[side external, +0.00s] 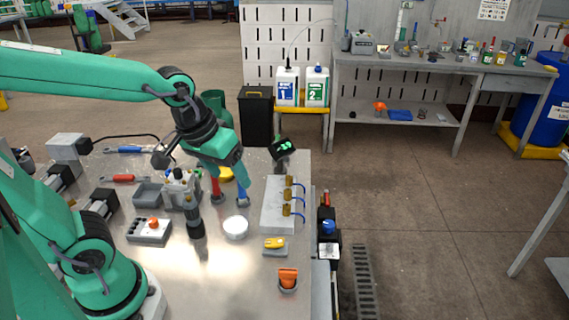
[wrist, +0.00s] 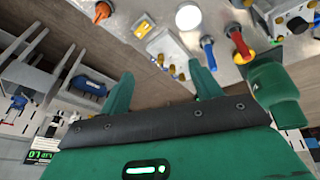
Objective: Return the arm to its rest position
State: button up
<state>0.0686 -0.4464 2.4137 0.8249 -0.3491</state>
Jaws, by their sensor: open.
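My gripper (side external: 236,170) is raised above the metal work table (side external: 215,270) in the side view. In the wrist view my gripper (wrist: 161,69) has its two green fingers spread apart, with nothing between them. My arm is bent at the elbow and reaches from the left over the table. A white round piece (side external: 235,228) stands on the table below my gripper, apart from it; it also shows at the top of the wrist view (wrist: 189,17).
Red (side external: 216,187) and blue (side external: 242,195) handled items stand beneath my gripper. A grey block (side external: 278,222) with brass fittings, a yellow item (side external: 274,243) and an orange item (side external: 288,279) are rightward. A dark cylinder (side external: 196,225) and grey bins (side external: 147,195) are leftward.

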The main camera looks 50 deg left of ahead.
jog(key=s+a+r+m+t, duration=0.1)
jog(key=s+a+r+m, duration=0.1)
jog(key=s+r+m, duration=0.1)
jog(key=shift+s+r+t, duration=0.15)
jog(key=shift+s+t, duration=0.15)
jog(key=shift+s, duration=0.6)
